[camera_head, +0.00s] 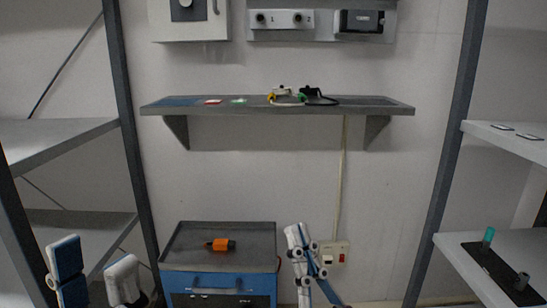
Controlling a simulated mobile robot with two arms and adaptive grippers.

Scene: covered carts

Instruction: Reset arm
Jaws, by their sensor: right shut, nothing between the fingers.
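My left gripper (94,258) is at the bottom left, in front of the left rack. Its two white-and-blue fingers stand well apart with nothing visible between them; its lower part is cut off by the frame edge. My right gripper (297,231) is at the bottom, right of the centre. Its white fingers point up and are shut together, empty. It appears just right of the blue cart (213,281), and its arm leaves at the bottom edge.
An orange-and-black tool (220,245) lies on the cart's grey top. A wall shelf (270,110) holds several small items. Racks stand left (60,138) and right (455,250); the right one carries a black tray (487,262). A socket plate (334,252) is on the wall.

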